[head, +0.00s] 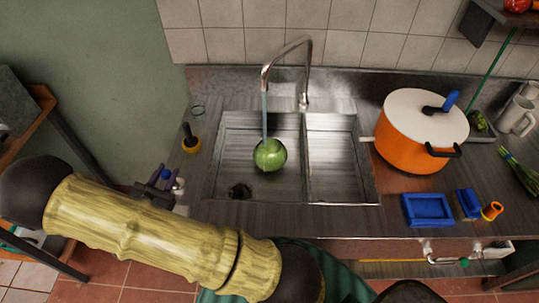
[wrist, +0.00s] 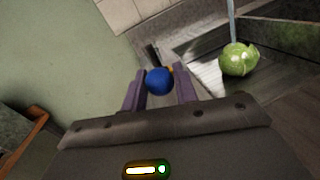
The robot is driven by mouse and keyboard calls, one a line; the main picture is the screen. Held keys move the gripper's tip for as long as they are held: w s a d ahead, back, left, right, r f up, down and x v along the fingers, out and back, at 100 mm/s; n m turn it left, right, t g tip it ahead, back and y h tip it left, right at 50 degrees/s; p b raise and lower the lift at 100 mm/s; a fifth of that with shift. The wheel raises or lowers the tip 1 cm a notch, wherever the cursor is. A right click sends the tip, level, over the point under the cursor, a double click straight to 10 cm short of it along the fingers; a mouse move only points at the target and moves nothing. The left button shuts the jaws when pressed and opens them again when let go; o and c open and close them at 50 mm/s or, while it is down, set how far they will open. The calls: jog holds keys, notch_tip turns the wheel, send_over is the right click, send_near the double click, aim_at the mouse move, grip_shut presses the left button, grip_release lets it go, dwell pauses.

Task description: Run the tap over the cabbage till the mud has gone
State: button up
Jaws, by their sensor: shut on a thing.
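The round green cabbage (head: 270,155) sits in the left basin of the steel sink (head: 230,128). A thin stream of water (head: 265,115) runs from the curved tap (head: 288,48) onto its top. The cabbage also shows in the wrist view (wrist: 237,60), with pale green leaves and no clear mud on the side I see. My gripper (head: 160,186) is left of the sink, apart from the cabbage. In the wrist view its purple fingers (wrist: 160,88) are shut on a blue round thing (wrist: 158,80).
A dark patch (head: 240,191) lies in the left basin; I cannot tell what it is. A yellow-based, black-handled thing (head: 191,140) stands left of the sink. An orange pot (head: 420,135) with a white lid and a blue tray (head: 428,210) are on the right. The right basin is empty.

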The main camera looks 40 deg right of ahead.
jog(key=shift+w+d+r, duration=0.35)
jog(key=shift+w+d, duration=0.35)
jog(key=shift+d, duration=0.1)
jog(key=shift+w+d+r, duration=0.1)
jog(key=shift+w+d, duration=0.55)
jog(key=shift+w, duration=0.05)
jog(key=o, duration=0.9)
jog(key=shift+a, duration=0.1)
